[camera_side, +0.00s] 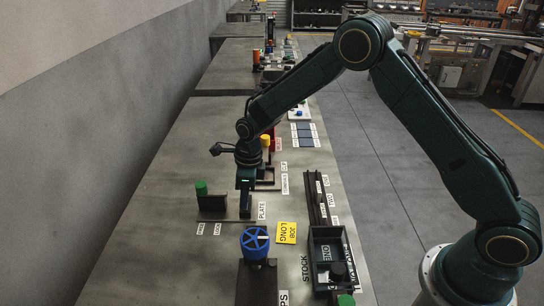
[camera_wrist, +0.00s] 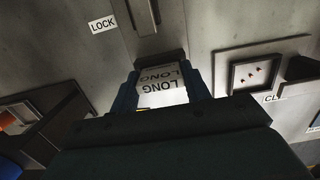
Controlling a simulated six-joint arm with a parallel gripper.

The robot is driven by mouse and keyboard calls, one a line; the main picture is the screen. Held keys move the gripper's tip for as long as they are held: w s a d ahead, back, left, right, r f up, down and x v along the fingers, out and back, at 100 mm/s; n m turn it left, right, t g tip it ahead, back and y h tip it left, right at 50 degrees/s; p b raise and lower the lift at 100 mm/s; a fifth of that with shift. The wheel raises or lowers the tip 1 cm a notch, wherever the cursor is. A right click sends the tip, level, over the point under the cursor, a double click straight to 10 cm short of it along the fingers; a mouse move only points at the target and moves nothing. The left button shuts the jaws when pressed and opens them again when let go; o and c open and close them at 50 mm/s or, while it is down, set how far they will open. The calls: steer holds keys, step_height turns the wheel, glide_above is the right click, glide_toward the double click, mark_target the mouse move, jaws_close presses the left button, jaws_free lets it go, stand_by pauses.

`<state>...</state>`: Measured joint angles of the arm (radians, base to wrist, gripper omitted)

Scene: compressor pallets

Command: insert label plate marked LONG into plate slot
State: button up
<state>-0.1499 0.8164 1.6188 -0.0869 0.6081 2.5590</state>
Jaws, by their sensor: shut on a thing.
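My gripper (camera_side: 246,212) points down beside the PLATE label (camera_side: 262,210) in the side view. In the wrist view its blue fingers (camera_wrist: 162,92) are shut on a pale label plate (camera_wrist: 162,86) marked LONG, whose lettering appears upside down. A dark edge (camera_wrist: 174,56) shows just beyond the plate's far end. The plate slot itself is hidden by my gripper, and I cannot tell whether the plate touches or enters it. A yellow card (camera_side: 286,233) reading JOB LONG lies on the table to the right.
A dark fixture with a green knob (camera_side: 201,188) stands left of my gripper, with a LOCK label (camera_side: 217,228) in front. A blue handwheel (camera_side: 255,242) and a dark stock tray (camera_side: 312,270) stand nearer. A framed panel with red marks (camera_wrist: 255,73) shows in the wrist view.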

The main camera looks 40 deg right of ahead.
steer(key=shift+f, duration=0.7)
steer(key=o, duration=1)
steer(key=shift+r, duration=0.15)
steer(key=r, duration=0.9)
steer(key=s+d+r, duration=0.1)
steer(key=r, duration=0.3)
steer(key=shift+s+d+r, duration=0.1)
steer(key=shift+r, duration=0.1)
